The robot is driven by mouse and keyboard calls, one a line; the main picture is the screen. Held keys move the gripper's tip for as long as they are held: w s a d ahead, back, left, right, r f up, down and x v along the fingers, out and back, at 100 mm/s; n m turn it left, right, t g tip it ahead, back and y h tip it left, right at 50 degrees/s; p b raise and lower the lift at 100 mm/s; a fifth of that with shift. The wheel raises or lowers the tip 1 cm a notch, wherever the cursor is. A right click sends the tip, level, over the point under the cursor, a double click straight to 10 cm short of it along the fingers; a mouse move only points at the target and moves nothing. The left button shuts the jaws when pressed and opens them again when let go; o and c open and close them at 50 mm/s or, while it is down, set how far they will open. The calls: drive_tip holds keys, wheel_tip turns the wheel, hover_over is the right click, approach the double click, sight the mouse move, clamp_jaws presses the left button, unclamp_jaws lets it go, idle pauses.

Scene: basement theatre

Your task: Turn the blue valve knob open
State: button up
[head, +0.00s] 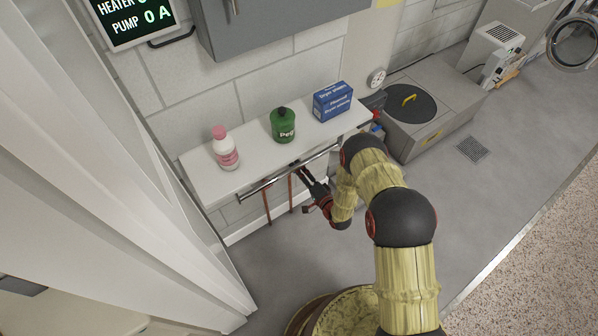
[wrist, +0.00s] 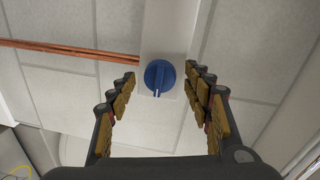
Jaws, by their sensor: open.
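The blue valve knob (wrist: 159,77) shows in the wrist view, round with a raised grip bar, on a pale vertical strip against the tiled wall. My gripper (wrist: 161,82) is open, with one finger on each side of the knob in that picture. The knob appears ahead between the fingertips, and no contact shows. In the head view my gripper (head: 303,174) reaches under the front edge of the white shelf (head: 205,185). The knob is hidden there.
A metal rail (head: 262,187) runs along the shelf front. Copper pipes (head: 267,207) show below it, and a copper pipe (wrist: 70,51) also shows left of the knob in the wrist view. A pink-capped bottle (head: 225,150), green container (head: 283,126) and blue box (head: 332,101) stand on the shelf.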

drive_tip(key=shift+s, duration=0.1)
drive_tip(key=v, duration=1.1)
drive_tip(key=shift+s+d, duration=0.25)
drive_tip(key=shift+s, duration=0.1)
